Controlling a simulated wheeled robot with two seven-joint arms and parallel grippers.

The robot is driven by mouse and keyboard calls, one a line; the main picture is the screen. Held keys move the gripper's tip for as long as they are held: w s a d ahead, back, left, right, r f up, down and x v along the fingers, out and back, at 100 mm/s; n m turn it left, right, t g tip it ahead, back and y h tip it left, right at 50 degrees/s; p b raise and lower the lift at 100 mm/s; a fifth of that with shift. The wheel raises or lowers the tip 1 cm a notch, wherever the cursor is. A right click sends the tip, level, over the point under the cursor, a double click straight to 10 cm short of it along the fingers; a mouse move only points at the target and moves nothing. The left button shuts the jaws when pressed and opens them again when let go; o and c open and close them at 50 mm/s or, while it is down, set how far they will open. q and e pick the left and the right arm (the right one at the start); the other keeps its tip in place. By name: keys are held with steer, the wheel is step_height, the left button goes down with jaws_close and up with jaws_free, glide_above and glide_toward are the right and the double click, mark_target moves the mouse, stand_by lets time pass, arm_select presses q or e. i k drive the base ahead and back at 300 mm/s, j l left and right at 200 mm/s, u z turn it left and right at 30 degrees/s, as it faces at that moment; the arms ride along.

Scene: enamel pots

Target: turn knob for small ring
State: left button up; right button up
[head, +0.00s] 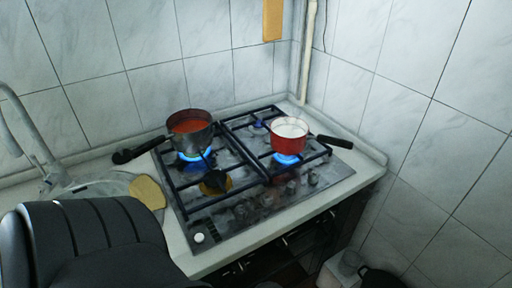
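A gas stove (190,219) with black grates is set in the counter. Several dark knobs (267,199) sit in a row along its front edge; their marks and turn angles are too small to read. A front burner (215,181) with a black cap and brassy base shows no flame. A back burner (258,127) is partly hidden by the grate and shows a bluish tint; I cannot tell if it is lit. Blue flames burn under the dark pot (190,131) of red liquid and the red pot (288,141) of white liquid. Neither gripper is in view.
A black arm link of mine fills the lower left. A sink (100,186) with a faucet (28,130) and a tan sponge-like piece (148,192) lies left of the stove. Both pot handles stick outward. Tiled walls close the back and right. Pots stand low at the bottom right.

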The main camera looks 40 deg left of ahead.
mark_target(290, 190)
steer(key=u, duration=1.05)
steer(key=k+j+z, duration=0.15)
steer(key=z, duration=0.2)
steer(key=k+j+z, duration=0.15)
steer(key=z, duration=0.15)
steer(key=j, duration=0.1)
